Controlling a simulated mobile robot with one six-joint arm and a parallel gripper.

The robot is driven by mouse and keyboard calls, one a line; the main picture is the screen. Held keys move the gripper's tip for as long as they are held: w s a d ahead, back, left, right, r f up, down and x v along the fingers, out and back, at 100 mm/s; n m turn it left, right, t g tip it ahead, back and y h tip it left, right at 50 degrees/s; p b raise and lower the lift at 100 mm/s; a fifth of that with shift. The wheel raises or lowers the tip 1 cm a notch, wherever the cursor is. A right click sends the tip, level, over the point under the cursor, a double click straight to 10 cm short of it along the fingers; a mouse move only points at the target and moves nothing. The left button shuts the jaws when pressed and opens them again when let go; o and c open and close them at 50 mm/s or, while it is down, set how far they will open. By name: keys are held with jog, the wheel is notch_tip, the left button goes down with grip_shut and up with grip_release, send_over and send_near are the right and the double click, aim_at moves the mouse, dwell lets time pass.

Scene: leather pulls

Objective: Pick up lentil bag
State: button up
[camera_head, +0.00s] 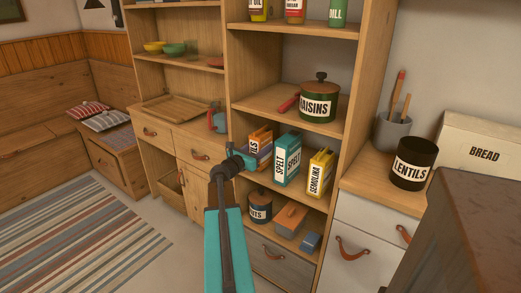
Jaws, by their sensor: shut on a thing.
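The lentil bag (261,139) is an orange and purple box-like pack, its label partly hidden so that only the end "ILS" reads. It is at the left of a row of packs on the middle shelf of the open unit. My gripper (247,161) reaches in from the lower left and is shut on the bag's left side. The fingertips are small here and partly hidden. The bag looks upright; I cannot tell whether its base touches the shelf.
A teal spelt pack (288,160) stands close to the right of the bag, then a yellow semolina pack (321,173). A green raisins pot (319,102) is on the shelf above. A black lentils canister (413,163) stands on the right counter.

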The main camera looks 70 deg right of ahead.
jog(key=shift+r, duration=0.6)
jog(key=shift+a+r, duration=0.35)
jog(key=shift+r, duration=0.45)
jog(key=p+v, duration=0.3)
jog(key=v, duration=1.4)
jog(key=shift+a, duration=0.2)
jog(key=shift+w+f, duration=0.1)
jog(key=shift+w, duration=0.1)
